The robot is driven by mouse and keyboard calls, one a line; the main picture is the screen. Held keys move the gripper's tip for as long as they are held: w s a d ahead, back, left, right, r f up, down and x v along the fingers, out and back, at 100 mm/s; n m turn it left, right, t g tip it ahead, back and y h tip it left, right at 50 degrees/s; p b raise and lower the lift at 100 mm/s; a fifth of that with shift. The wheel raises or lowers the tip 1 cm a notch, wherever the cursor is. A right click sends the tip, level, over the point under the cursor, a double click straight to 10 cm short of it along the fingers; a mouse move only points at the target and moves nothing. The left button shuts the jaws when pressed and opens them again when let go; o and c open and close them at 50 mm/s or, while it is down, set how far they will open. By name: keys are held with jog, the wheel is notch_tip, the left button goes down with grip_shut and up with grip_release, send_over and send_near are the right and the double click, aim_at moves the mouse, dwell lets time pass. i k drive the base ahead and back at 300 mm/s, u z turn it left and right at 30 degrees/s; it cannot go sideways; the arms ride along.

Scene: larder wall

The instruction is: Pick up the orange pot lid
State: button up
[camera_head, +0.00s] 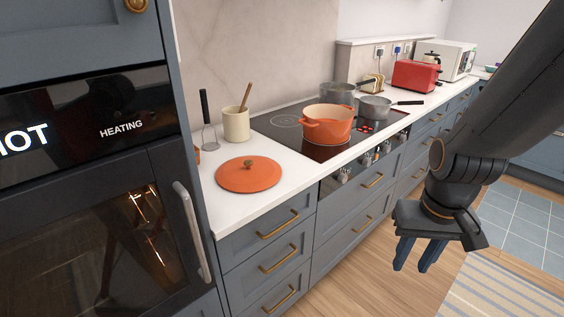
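The orange pot lid (248,176) lies flat on the white counter, left of the hob. It is round with a small brownish knob (248,163) on top. An orange pot (327,126) without a lid stands on the hob. My gripper (415,262) hangs at the right, in front of the drawers and over the floor, well away from the lid. Its two blue-grey fingers point down with a gap between them, and nothing shows in it.
A cream utensil crock (236,125) and an upright masher stand behind the lid. Grey pans (374,108) are on the hob (284,124). A red toaster (416,76) and white microwave (459,61) stand farther back. The oven handle (191,229) juts out at left.

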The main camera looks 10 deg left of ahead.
aim_at(247, 174)
jog(key=i, duration=1.25)
jog(key=u, duration=0.85)
